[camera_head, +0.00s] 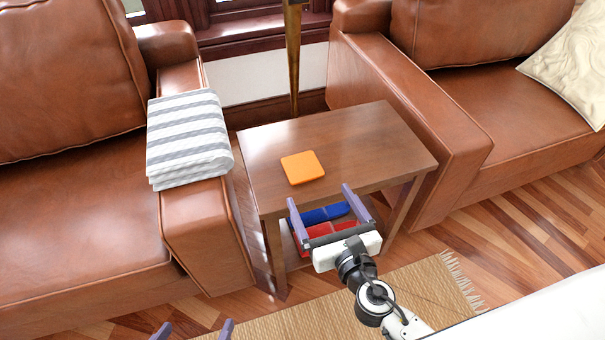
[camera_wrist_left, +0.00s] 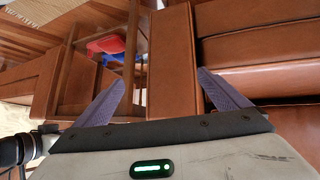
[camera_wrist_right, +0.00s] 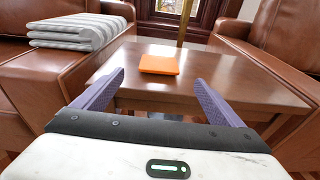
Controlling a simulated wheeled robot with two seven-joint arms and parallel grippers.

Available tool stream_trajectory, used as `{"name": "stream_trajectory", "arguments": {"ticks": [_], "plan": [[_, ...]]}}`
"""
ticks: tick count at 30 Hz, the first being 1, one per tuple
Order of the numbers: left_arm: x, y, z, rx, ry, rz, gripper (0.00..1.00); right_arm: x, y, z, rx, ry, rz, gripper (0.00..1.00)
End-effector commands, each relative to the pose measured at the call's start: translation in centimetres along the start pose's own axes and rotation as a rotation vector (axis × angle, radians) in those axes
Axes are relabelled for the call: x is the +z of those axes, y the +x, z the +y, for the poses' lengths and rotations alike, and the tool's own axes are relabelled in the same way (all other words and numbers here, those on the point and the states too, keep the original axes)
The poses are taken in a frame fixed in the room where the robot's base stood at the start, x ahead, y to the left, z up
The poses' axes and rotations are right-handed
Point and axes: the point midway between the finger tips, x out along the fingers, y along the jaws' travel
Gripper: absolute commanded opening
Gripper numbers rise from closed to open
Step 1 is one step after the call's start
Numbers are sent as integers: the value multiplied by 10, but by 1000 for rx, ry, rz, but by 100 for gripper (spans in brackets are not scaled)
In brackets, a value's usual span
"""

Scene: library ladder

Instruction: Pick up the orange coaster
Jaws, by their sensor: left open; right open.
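The orange coaster (camera_head: 302,167) lies flat on the wooden side table (camera_head: 375,140), left of its middle. In the right wrist view the coaster (camera_wrist_right: 159,65) shows ahead, between the fingers in the picture. My right gripper (camera_head: 321,203) is open and empty at the table's front edge, apart from the coaster. It also shows in the right wrist view (camera_wrist_right: 158,92). My left gripper (camera_head: 196,330) is open and empty, low at the bottom of the head view. In the left wrist view (camera_wrist_left: 160,88) it faces the armchair's side and the table's legs.
Leather armchairs (camera_head: 190,190) (camera_head: 440,150) flank the table closely. A striped folded blanket (camera_head: 187,135) lies on the left armrest. A brass pole (camera_head: 293,60) stands behind the table. Blue (camera_head: 322,214) and red (camera_head: 312,231) items sit on the lower shelf. The tabletop around the coaster is clear.

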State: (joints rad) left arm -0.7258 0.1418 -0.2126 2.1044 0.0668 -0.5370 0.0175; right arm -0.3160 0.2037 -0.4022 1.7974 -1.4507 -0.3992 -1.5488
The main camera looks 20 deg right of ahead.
Motion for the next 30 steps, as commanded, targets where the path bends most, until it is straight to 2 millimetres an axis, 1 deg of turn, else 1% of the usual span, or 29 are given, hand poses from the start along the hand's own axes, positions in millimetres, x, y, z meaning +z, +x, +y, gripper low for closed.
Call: {"name": "stream_trajectory", "arguments": {"ticks": [3,6,9,14,19,22,25,30], "plan": [[2,-1,1,2,-1,-3,95,3,18,1,1,-34,-12,91],[4,-1,1,2,-2,-4,95,3,33,1,0,-30,-10,91],[4,0,1,3,-2,-3,95,3,45,1,1,-29,-10,91],[4,1,1,3,-3,-1,95,2,56,0,0,-27,-8,91],[7,5,0,4,-7,4,95,-1,82,2,1,-25,-10,91],[6,5,1,5,-9,9,95,-1,94,2,0,-25,-8,91],[2,4,1,5,-11,16,95,-1,101,2,0,-25,-8,91],[-2,3,1,6,-11,25,95,-1,102,2,1,-25,-7,91]]}}
